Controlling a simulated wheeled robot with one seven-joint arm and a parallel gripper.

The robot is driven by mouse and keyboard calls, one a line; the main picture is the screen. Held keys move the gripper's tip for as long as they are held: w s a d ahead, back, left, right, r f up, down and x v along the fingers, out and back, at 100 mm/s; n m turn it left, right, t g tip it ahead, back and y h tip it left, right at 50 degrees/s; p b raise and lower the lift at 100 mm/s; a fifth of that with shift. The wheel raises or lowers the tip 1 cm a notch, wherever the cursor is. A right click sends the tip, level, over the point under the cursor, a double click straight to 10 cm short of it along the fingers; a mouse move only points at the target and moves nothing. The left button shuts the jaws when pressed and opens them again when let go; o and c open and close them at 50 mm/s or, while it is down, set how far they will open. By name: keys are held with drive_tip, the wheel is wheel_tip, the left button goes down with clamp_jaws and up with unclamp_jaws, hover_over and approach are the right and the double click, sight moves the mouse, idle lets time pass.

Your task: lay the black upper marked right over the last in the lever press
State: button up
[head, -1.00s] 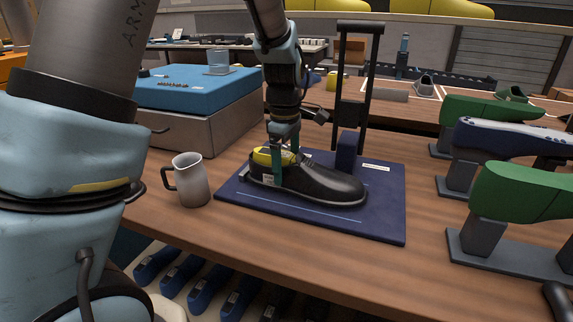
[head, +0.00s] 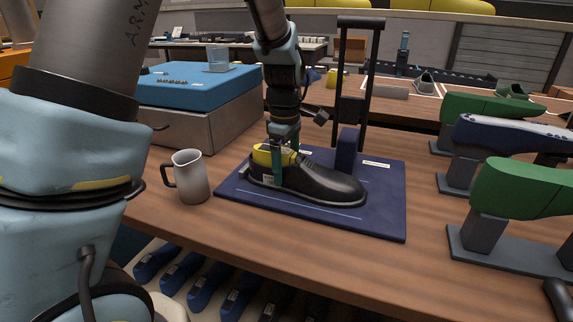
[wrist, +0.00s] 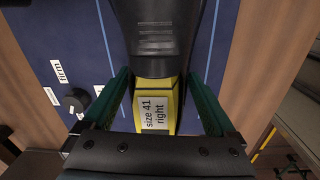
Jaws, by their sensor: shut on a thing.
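The black upper (head: 325,182) lies lengthwise over the last in the lever press (head: 393,205), its toe to the right. The yellow last (head: 266,155) shows at the open heel end. In the wrist view, the yellow last (wrist: 160,103) carries a label reading "size 41 right", with the black upper (wrist: 156,30) ahead of it. My gripper (head: 283,170) has its green fingers on both sides of the heel part, shut on the upper. The wrist view shows the fingers of my gripper (wrist: 160,80) beside the last. The exact contact and the underside are hidden.
A grey mug (head: 191,177) stands just left of the press board. The black lever frame (head: 369,85) rises behind the shoe. Green lasts (head: 522,188) on stands are at the right. A blue-topped box (head: 190,88) is behind left. Bare wood lies in front of the board.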

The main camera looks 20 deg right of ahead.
drive_tip(key=o, duration=1.1)
drive_tip(key=shift+f, duration=0.1)
drive_tip(key=r, duration=0.7)
drive_tip(key=r+b, duration=0.1)
drive_tip(key=r, duration=0.3)
drive_tip(key=shift+s+a, duration=0.15)
drive_tip(key=shift+a, duration=0.1)
drive_tip(key=shift+s+f, duration=0.1)
